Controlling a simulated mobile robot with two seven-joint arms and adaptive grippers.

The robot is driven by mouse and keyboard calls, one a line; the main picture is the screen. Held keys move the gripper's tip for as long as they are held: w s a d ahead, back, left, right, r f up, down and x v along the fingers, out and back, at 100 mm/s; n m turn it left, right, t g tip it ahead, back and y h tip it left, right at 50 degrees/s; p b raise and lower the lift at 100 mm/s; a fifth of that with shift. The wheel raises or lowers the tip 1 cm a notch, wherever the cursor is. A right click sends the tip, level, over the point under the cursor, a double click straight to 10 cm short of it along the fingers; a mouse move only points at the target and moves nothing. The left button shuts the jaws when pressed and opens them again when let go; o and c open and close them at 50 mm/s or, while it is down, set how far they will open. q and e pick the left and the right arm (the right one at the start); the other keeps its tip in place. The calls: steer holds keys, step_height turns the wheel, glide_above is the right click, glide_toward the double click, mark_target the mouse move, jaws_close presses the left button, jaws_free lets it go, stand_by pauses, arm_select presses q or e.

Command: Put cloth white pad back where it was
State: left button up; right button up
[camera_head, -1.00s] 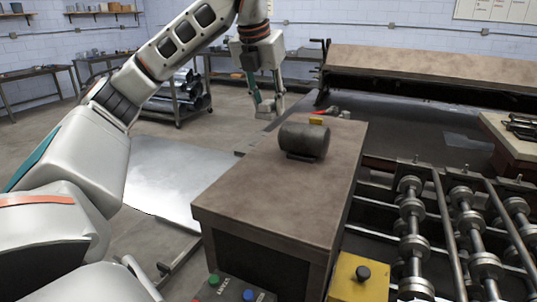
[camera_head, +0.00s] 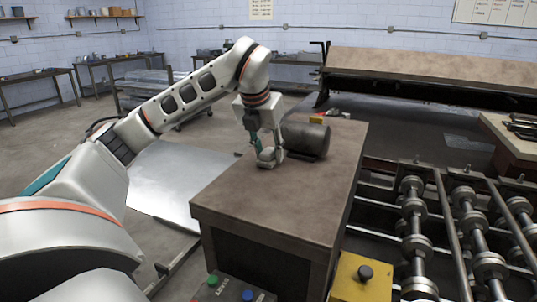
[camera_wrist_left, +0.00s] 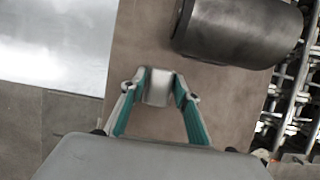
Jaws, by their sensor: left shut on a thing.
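The white cloth pad (camera_head: 267,157) is a small pale piece between the fingertips of my left gripper (camera_head: 267,152). The gripper is shut on it, at or just above the brown bench top (camera_head: 260,195). I cannot tell whether the pad touches the bench. In the left wrist view the pad (camera_wrist_left: 158,88) sits between the green-lined fingers of the gripper (camera_wrist_left: 159,90), over the brown surface. My right gripper is not in view.
A dark metal cylinder (camera_head: 308,139) lies on the bench, close to the right of my gripper. Small red and yellow items (camera_head: 320,118) lie behind it. The bench's front is bare. A metal sheet (camera_head: 170,180) lies left; a roller machine (camera_head: 415,235) stands right.

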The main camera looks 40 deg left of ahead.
arm_select(q)
steer(key=shift+f, duration=0.1)
steer(key=o, duration=1)
steer(key=shift+o, duration=0.2)
